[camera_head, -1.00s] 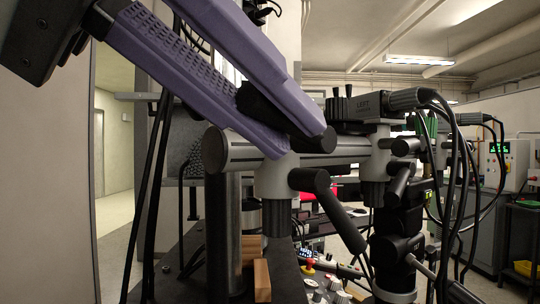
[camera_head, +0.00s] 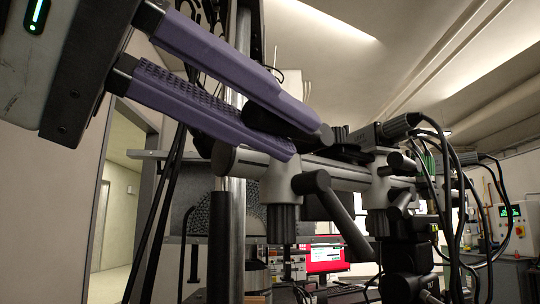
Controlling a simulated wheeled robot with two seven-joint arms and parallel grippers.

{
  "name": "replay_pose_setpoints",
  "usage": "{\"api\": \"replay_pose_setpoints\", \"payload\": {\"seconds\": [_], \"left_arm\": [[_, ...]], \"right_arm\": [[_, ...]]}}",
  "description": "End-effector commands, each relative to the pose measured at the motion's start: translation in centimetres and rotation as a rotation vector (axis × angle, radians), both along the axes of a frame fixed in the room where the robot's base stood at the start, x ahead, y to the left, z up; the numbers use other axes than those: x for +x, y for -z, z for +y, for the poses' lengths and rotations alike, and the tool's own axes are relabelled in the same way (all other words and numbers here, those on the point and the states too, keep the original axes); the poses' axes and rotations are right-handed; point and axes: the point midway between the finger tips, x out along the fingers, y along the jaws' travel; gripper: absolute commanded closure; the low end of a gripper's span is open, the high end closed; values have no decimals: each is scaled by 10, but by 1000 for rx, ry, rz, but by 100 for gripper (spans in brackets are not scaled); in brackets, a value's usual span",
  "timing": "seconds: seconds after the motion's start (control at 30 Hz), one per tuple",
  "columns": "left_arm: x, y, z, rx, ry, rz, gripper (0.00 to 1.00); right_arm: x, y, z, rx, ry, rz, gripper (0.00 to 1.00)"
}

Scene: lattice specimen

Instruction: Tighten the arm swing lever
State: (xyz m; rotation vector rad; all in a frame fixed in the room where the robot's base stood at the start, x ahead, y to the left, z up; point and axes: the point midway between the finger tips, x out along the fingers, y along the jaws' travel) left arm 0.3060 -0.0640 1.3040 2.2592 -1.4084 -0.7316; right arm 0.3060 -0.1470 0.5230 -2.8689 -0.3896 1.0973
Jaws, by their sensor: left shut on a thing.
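My left gripper (camera_head: 305,142) comes in from the upper left with two long purple fingers. They are shut on a black lever (camera_head: 270,124) at the grey clamp joint, near the end of the horizontal metal arm (camera_head: 340,172). Most of the lever is hidden between the fingers. A second black lever (camera_head: 342,220) hangs from the clamp joint (camera_head: 280,188), slanting down to the right, free of the gripper. I cannot tell from the view which lever is the arm swing lever. My right gripper is not in view.
A vertical steel post (camera_head: 236,235) stands left of the clamp. A black-and-grey instrument head (camera_head: 400,225) with thick cables (camera_head: 462,200) is at the right. A red-and-white monitor (camera_head: 325,258) sits behind, low down. A doorway is at the left.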

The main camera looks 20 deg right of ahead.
Motion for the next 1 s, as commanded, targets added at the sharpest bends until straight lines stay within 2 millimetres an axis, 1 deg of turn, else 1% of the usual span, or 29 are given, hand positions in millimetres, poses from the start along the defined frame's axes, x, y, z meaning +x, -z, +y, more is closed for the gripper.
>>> {"api": "replay_pose_setpoints", "payload": {"seconds": [0.03,0.27,0.3,0.37,0.4,0.8,1.0], "left_arm": [[-6,3,0,-14,11,-10,100],[-8,-1,0,-20,16,-14,100],[-9,-2,0,-19,16,-15,82],[-9,-2,0,-19,16,-15,72],[-8,-2,-1,-19,15,-15,65],[-5,-1,0,-16,10,-10,65],[-9,-6,12,-19,8,-10,65]], "right_arm": [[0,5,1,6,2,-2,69],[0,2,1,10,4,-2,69],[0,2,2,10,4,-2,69],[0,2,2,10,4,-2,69],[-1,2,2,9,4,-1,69],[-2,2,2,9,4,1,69],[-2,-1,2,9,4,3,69]]}}
